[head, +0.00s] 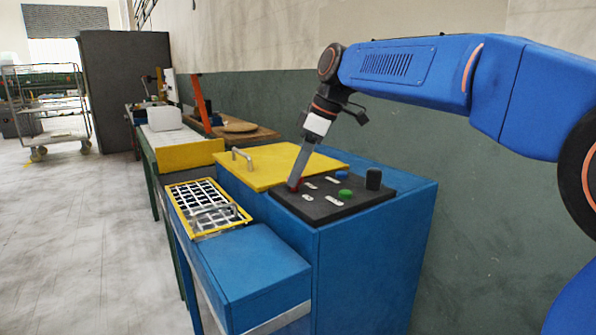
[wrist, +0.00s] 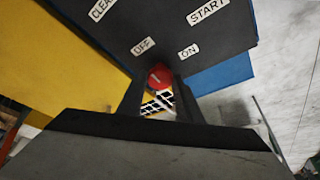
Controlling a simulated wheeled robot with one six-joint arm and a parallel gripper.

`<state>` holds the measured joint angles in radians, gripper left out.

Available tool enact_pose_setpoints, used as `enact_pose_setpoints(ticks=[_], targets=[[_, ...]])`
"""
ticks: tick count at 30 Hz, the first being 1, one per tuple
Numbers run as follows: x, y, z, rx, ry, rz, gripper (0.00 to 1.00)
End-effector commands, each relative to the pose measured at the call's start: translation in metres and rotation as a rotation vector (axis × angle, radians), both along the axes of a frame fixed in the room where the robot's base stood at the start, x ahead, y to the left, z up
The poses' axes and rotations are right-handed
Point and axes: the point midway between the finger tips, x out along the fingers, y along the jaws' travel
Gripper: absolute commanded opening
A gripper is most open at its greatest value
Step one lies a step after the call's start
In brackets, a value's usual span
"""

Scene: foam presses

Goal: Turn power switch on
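The power switch is a round red knob (wrist: 158,77) with a pale mark, on a black control panel (head: 338,208). In the wrist view the OFF label (wrist: 143,46) and the ON label (wrist: 189,52) stand just beyond it. My gripper (wrist: 159,88) has one finger on each side of the knob, with hardly any gap visible; whether they press on it I cannot tell. In the head view my gripper (head: 293,186) points steeply down at the panel's left corner and largely hides the red knob.
A green button (head: 345,194), a blue button (head: 342,174) and a dark upright knob (head: 373,178) are on the panel. A yellow lid (head: 277,165) with a handle lies beside it. A yellow-framed grid (head: 190,192) is at left. A wall stands behind.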

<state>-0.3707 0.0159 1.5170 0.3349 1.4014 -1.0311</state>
Motion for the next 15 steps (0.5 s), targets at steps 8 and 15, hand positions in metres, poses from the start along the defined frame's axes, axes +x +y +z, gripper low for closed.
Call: enact_pose_setpoints(ticks=[8, 15], targets=[[-0.0003, 0.0000, 0.0002, 0.000, -0.001, -0.016, 0.10], [-0.0015, 0.0005, 0.0000, -0.001, 0.000, -0.116, 0.10]])
